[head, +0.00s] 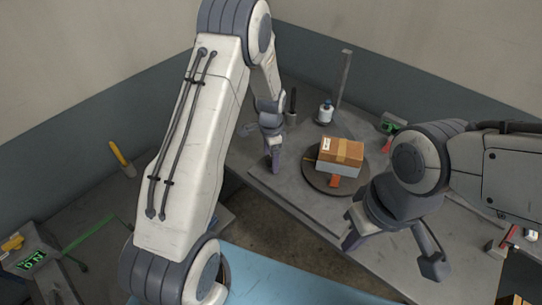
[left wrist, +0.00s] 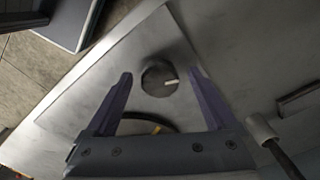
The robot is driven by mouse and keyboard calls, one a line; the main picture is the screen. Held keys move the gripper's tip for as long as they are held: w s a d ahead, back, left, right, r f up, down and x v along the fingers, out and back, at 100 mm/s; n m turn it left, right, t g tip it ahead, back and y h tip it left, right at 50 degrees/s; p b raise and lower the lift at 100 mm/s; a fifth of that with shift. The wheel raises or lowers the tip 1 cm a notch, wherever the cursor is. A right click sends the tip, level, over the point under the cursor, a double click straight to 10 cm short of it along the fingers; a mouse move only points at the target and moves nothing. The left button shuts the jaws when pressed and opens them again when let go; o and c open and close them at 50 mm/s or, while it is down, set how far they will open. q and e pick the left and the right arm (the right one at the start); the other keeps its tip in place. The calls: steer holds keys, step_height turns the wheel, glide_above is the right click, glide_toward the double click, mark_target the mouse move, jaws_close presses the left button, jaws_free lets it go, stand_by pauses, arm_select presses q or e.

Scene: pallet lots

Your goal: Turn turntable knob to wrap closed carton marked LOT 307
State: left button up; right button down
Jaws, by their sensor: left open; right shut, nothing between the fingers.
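A brown carton with tape and a small white label (head: 343,151) sits closed on the round dark turntable (head: 315,180). Its lower sides look pale, and the label is too small to read. My left gripper (head: 274,165) points down at the left of the turntable. In the left wrist view, my left gripper (left wrist: 160,74) is open, its fingers on either side of a dark round knob (left wrist: 153,82) with a white pointer mark. I cannot tell whether they touch it. The knob is hidden in the head view. My right gripper (head: 351,240) is shut and empty, in front of the turntable.
A blue-and-white bottle (head: 326,112) and a post (head: 344,78) stand behind the turntable. An orange-red piece (head: 334,181) lies at the turntable's front. The grey table is mostly clear around the turntable.

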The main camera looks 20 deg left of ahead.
arm_select(q)
steer(key=c, duration=1.4)
steer(key=shift+o, duration=0.2)
steer(key=n+b, duration=0.1)
steer(key=n, duration=0.4)
steer(key=shift+n, duration=0.3)
steer(key=n, duration=0.6)
steer(key=shift+d+b, duration=0.15)
steer(key=shift+b, duration=0.15)
steer(key=n, duration=0.6)
steer(key=shift+r+n, duration=0.1)
steer(key=shift+n, duration=0.3)
steer(key=n, duration=0.5)
steer(key=shift+w+b, duration=0.1)
steer(key=shift+b, duration=0.25)
steer(key=shift+n, duration=0.3)
